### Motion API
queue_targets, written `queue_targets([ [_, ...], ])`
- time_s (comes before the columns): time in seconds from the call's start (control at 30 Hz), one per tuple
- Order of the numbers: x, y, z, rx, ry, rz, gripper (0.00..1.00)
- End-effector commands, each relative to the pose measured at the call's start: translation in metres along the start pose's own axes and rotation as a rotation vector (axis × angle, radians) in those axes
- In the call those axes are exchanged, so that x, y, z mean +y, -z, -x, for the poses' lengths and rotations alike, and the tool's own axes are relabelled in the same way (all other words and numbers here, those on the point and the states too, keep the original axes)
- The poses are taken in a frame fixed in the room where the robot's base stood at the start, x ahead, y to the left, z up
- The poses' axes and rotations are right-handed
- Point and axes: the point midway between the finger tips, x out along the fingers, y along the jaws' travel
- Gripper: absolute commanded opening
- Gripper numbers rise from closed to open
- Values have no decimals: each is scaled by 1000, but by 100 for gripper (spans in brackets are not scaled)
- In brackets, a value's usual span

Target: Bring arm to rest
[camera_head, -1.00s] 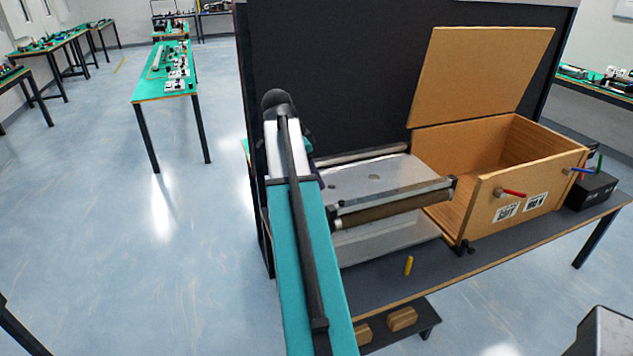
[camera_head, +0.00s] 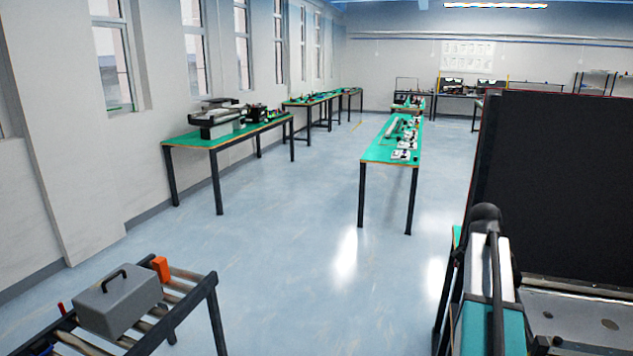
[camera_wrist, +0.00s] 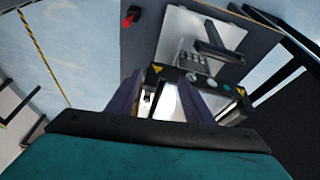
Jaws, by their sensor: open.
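My gripper (camera_wrist: 163,100) shows in the wrist view, its two dark purple-grey fingers apart with nothing held between them. A dark machine part with yellow warning triangles and several round knobs lies beyond the fingers, apparently below them. In the head view my arm (camera_head: 490,290), teal and silver with a black joint on top, stands at the lower right beside the black panel. The gripper itself is hidden in that view.
A black upright panel (camera_head: 560,190) and part of a metal plate (camera_head: 580,320) fill the right side. A roller conveyor (camera_head: 185,305) carrying a grey box (camera_head: 118,300) with a handle stands at lower left. Green-topped tables (camera_head: 225,134) stand farther back. Open floor (camera_head: 290,260) lies between.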

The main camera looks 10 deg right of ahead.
Motion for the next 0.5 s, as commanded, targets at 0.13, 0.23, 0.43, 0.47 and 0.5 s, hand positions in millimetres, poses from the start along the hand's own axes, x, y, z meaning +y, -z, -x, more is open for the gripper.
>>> queue_targets([
  [0.13, -4, -51, -29, -6, -42, 79, 47],
  [0.23, -2, -83, -48, -11, -70, 127, 47],
  [0.43, 8, -144, -85, -22, -122, 221, 47],
  [0.47, 10, -153, -91, -23, -129, 235, 47],
  [0.5, 13, -165, -99, -25, -138, 254, 47],
])
